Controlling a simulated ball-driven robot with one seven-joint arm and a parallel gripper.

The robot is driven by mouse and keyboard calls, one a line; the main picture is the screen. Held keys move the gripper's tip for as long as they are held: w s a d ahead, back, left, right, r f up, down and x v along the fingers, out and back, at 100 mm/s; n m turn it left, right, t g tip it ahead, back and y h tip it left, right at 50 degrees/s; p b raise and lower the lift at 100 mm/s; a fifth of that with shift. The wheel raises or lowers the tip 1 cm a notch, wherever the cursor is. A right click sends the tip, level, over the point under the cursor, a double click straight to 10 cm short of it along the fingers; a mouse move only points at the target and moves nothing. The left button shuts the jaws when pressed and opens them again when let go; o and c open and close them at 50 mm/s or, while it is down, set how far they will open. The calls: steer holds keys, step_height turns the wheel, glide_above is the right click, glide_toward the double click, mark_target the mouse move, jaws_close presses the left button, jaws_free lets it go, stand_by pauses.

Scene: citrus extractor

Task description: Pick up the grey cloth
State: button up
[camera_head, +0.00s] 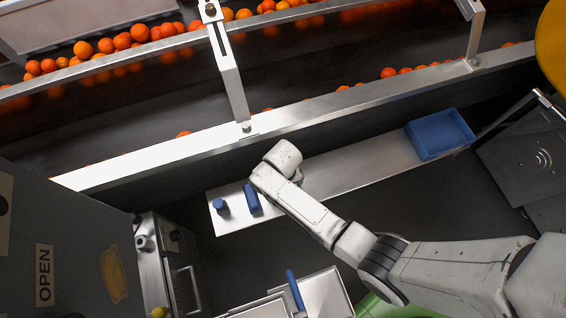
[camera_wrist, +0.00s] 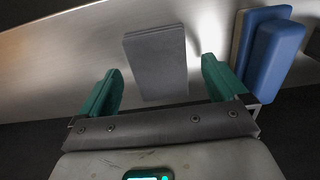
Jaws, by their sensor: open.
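The grey cloth (camera_wrist: 156,62) shows in the wrist view as a flat, folded rectangle on a metal shelf (camera_wrist: 60,75). My gripper (camera_wrist: 160,82) is open, with one green finger to the left of the cloth and one to the right. The near part of the cloth lies between the fingers in the picture; I cannot tell how high they are above it. In the head view the cloth is hidden behind my arm, which reaches over the shelf (camera_head: 350,170).
A blue block with a tan layer (camera_wrist: 275,50) lies close to the right finger. In the head view, a blue round item (camera_head: 220,205) and a blue bar (camera_head: 252,198) are on the shelf's left end. A blue tray (camera_head: 440,134) is at its right end. A metal rail (camera_head: 330,105) runs behind.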

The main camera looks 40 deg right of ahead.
steer(key=shift+f, duration=0.6)
steer(key=shift+c, duration=0.5)
steer(key=c, duration=1.1)
